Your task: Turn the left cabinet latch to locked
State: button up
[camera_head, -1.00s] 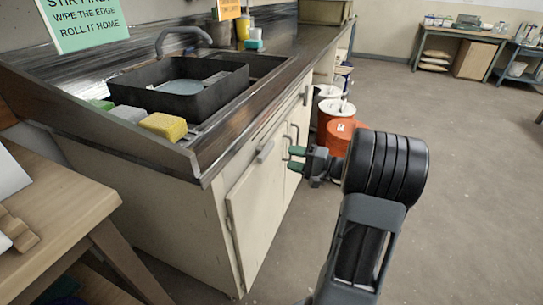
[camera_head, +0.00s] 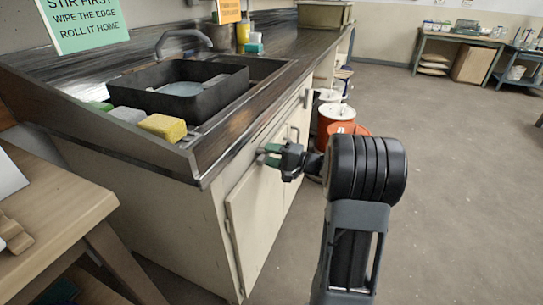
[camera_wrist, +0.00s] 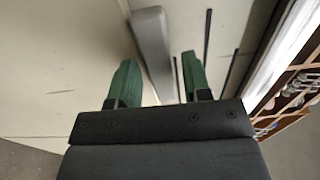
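The left cabinet door (camera_head: 252,215) is cream and stands under the counter. Its latch is a pale grey bar (camera_wrist: 151,38) in the wrist view, running up and slightly left on the door face. My gripper (camera_head: 268,155) has green fingers and is at the upper part of the door in the head view, where it hides the latch. In the wrist view my gripper (camera_wrist: 158,62) is open. The lower part of the bar lies between its fingertips, with small gaps on both sides. I cannot tell whether a finger touches it.
A counter (camera_head: 215,140) with a dark sink basin (camera_head: 190,88) and a yellow sponge (camera_head: 162,127) overhangs the cabinet. A wooden table (camera_head: 60,215) stands at the left. Orange and white buckets (camera_head: 336,115) stand beyond my arm. The floor (camera_head: 450,200) at the right is clear.

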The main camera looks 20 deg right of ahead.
jog(key=c, duration=0.8)
jog(key=shift+o, duration=0.2)
jog(key=shift+s+m+p, duration=0.1)
jog(key=shift+m+p, duration=7.25)
jog(key=shift+m, duration=1.55)
jog(key=shift+f, duration=0.1)
jog(key=o, duration=0.9)
